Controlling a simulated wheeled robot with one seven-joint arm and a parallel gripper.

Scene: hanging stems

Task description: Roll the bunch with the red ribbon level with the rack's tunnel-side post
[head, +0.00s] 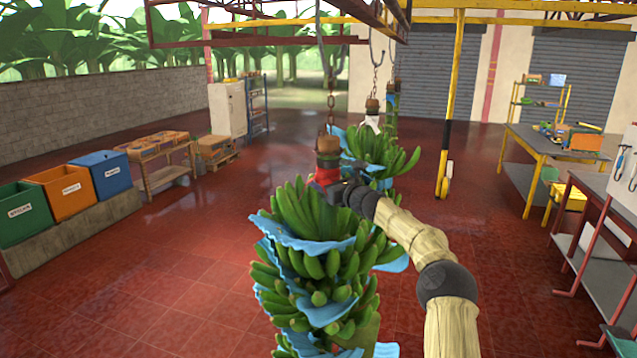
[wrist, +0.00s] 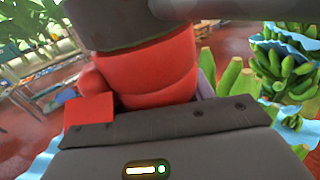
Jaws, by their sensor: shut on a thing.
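The bunch with the red ribbon (head: 309,240) hangs by a hook and chain from the overhead rail, with green bananas and blue sheets between its tiers. Its red ribbon (head: 322,178) is wrapped round the stem below a brown cut top. My gripper (head: 335,188) is shut on this stem at the ribbon, reaching in from the right. In the wrist view the ribbon (wrist: 150,75) fills the space in front of the jaw. A yellow post with a black lower part (head: 450,105) stands farther back at right; I cannot tell whether it is the rack's tunnel-side post.
A bunch with a white ribbon (head: 372,145) hangs close behind, with another stem (head: 392,95) beyond it. Green, orange and blue bins (head: 65,190) stand at left beside a wooden table (head: 160,160). A yellow workbench (head: 550,145) stands at right. The red floor at left is clear.

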